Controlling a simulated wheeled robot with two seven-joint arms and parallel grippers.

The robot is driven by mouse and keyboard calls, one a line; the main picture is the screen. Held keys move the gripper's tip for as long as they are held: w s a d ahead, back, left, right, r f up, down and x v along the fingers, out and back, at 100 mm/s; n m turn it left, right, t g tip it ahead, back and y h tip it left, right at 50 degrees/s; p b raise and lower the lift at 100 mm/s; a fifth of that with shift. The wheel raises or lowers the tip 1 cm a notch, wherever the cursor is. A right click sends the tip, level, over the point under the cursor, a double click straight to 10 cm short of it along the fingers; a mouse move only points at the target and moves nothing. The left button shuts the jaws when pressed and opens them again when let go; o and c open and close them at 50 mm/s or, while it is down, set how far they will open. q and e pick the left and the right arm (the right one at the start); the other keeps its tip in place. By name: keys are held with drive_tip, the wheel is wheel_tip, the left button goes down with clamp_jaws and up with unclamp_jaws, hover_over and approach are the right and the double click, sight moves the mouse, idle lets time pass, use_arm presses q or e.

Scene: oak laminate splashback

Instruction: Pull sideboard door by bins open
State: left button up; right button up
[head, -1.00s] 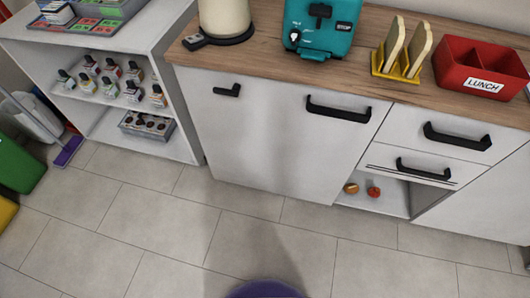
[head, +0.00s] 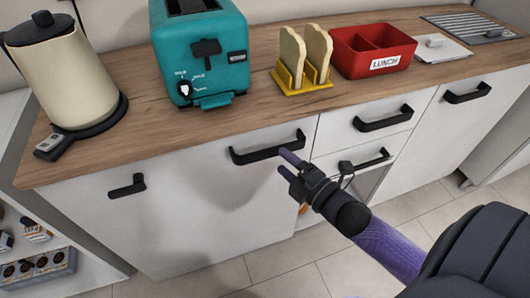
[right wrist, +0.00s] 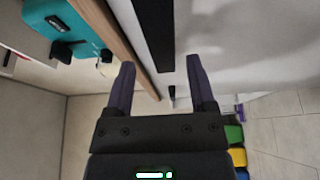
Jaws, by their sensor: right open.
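The white sideboard front (head: 200,215) faces me. Its left part carries a short dark handle (head: 127,187) and a long black bar handle (head: 268,148), both closed flush with no gap showing. My right gripper (head: 286,163) is open and empty, with its fingertips close to the right end of the long handle. In the right wrist view the fingers (right wrist: 160,62) are spread, and the black bar (right wrist: 153,35) lies between and beyond them; I cannot tell if they touch. Green and yellow bins (right wrist: 235,134) show at the lower right there. My left gripper is out of view.
On the wooden top stand a kettle (head: 62,75), a teal toaster (head: 200,50), a yellow toast rack (head: 300,80) and a red lunch box (head: 372,50). Drawers with black handles (head: 383,118) are right of the door. Shelves (head: 85,268) stand at left; tiled floor (head: 330,265) is clear.

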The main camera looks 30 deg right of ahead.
sight(272, 154)
drive_tip(key=w, duration=0.1)
drive_tip(key=w+b, duration=0.1)
drive_tip(key=w, duration=0.3)
drive_tip(key=shift+a+f, duration=0.1)
drive_tip(key=shift+a, duration=0.3)
drive_tip(key=shift+s, duration=0.1)
clamp_jaws()
idle(0.4)
idle(0.5)
